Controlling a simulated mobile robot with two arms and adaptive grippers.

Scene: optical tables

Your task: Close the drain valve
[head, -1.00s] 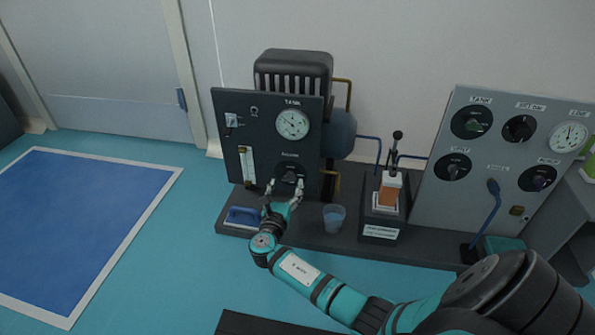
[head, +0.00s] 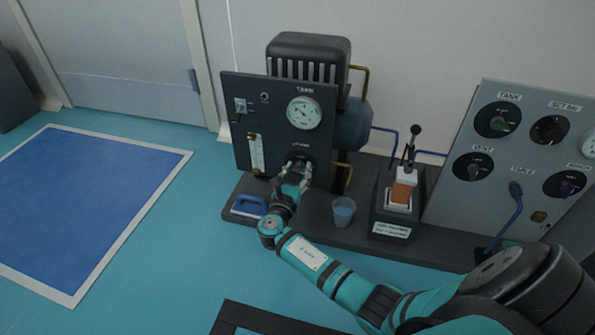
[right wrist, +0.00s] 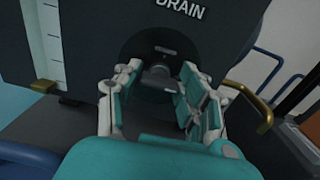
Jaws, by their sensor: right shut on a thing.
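The drain valve is a dark round knob (head: 299,163) low on the dark tank panel (head: 240,140), below the white tank gauge (head: 304,113). In the right wrist view, the knob (right wrist: 158,78) sits in a dark round plate under the label DRAIN. My right gripper (head: 295,175) is at the knob from the front. In the right wrist view, its two fingers (right wrist: 157,88) lie on either side of the knob and are shut on it. The fingers hide part of the knob, and I cannot read its setting. My left gripper is not in view.
A cup (head: 343,211) and a dark stand with an orange and white block (head: 402,190) stand to the right. A grey panel with several knobs (head: 505,150) is farther right.

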